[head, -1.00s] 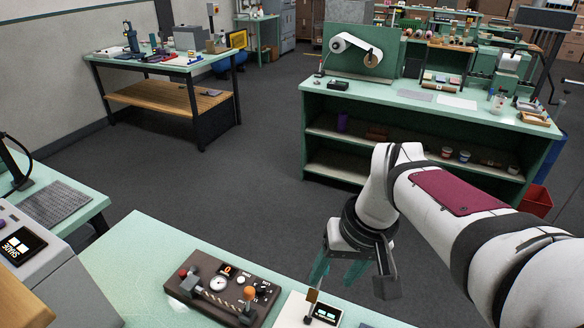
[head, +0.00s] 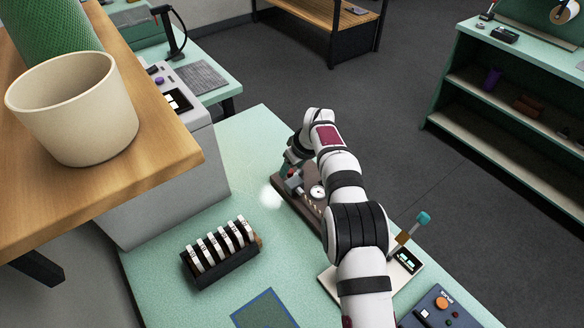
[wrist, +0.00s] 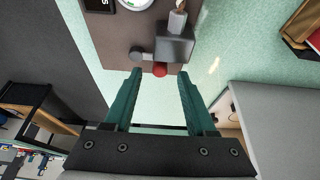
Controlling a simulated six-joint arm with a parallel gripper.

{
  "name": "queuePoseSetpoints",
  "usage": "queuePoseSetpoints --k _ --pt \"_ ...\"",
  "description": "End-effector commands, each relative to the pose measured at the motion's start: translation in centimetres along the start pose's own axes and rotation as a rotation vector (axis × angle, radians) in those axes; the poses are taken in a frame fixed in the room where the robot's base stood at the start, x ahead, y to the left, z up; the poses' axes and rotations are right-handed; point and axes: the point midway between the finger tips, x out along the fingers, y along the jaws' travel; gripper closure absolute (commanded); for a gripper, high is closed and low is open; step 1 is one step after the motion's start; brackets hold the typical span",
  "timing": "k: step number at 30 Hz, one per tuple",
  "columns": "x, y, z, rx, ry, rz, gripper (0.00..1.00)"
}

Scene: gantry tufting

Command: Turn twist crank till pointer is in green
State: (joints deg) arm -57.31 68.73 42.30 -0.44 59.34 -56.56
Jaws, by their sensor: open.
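A brown board (head: 284,191) on the pale green bench carries the twist device. In the wrist view, a grey block (wrist: 174,46) stands on this board (wrist: 112,40), with a red knob (wrist: 160,70) below it and a dark round part (wrist: 137,54) at its left. A cord runs from the block. A white round dial (wrist: 136,3) is cut off at the top edge; its pointer cannot be read. It also shows in the head view (head: 317,191), too small to read. My gripper (wrist: 160,75) is open, its teal fingers either side of the red knob, with visible gaps.
A black rack (head: 222,262) of white tags stands on the bench left of my arm. A lever with a teal knob (head: 423,217) rises at the right, near a blue control box (head: 440,312). A cream pot (head: 75,108) sits on a wooden shelf at the left.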

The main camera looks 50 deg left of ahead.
Motion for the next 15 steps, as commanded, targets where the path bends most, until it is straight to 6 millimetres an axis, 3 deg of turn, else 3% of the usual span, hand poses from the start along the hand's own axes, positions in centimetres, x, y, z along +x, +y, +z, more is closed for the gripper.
queuePoseSetpoints --k 5,13,15 --pt "1.5 0.0 0.0 0.001 -0.001 -0.001 0.44" --pt "1.6 0.0 0.0 0.001 0.000 0.000 0.44" --pt "1.6 0.0 0.0 0.001 0.000 0.000 0.55"
